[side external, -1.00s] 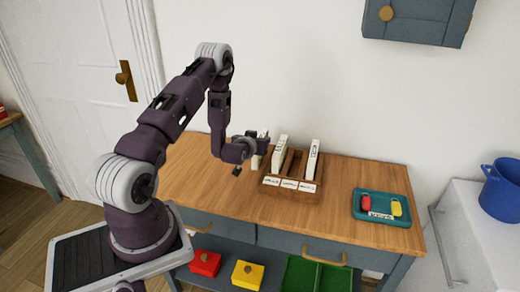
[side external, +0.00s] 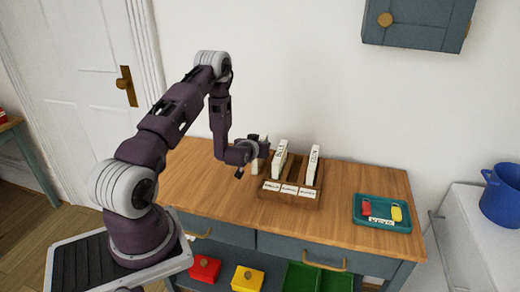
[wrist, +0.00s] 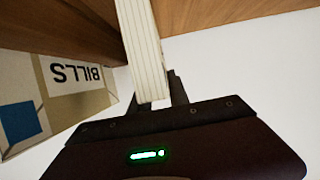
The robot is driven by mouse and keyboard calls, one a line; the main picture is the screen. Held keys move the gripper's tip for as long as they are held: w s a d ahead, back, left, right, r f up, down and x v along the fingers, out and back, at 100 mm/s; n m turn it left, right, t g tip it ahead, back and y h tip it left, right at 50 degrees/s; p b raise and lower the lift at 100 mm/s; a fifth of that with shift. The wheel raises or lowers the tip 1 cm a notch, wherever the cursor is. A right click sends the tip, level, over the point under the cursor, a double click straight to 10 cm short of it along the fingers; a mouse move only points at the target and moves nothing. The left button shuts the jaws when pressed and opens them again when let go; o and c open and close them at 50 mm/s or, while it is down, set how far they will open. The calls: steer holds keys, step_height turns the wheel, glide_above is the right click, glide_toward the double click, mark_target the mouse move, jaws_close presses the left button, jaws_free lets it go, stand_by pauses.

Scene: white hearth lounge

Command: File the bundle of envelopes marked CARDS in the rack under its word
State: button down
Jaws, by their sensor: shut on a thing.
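My gripper (side external: 256,153) is shut on a cream bundle of envelopes (side external: 261,156), held upright at the left end of the wooden rack (side external: 291,200). In the wrist view the bundle (wrist: 144,45) stands edge-on between the fingers, and its marked face is hidden. Whether its lower end touches the rack or table I cannot tell. The rack has a row of white word labels (side external: 289,188) along its front, too small to read. Two other cream bundles stand in it, one in the middle (side external: 280,158) and one at the right (side external: 313,165). The wrist view shows a bundle marked BILLS (wrist: 75,75) at left, upside down.
A teal tray (side external: 383,225) with a red and a yellow item lies on the right of the wooden tabletop (side external: 345,200). The tabletop between rack and tray is clear. The wall stands close behind. Red and yellow boxes lie on the shelf below.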

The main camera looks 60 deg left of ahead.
step_height(320, 180, up, 16)
steer(key=w+d, duration=0.3)
steer(key=d, duration=0.4)
steer(key=w+d, duration=0.4)
steer(key=d, duration=0.3)
steer(key=f, duration=1.5)
steer(key=shift+s+a, duration=0.3)
steer(key=c, duration=1.3)
jaws_free()
steer(key=shift+f, duration=0.1)
steer(key=shift+o, duration=0.2)
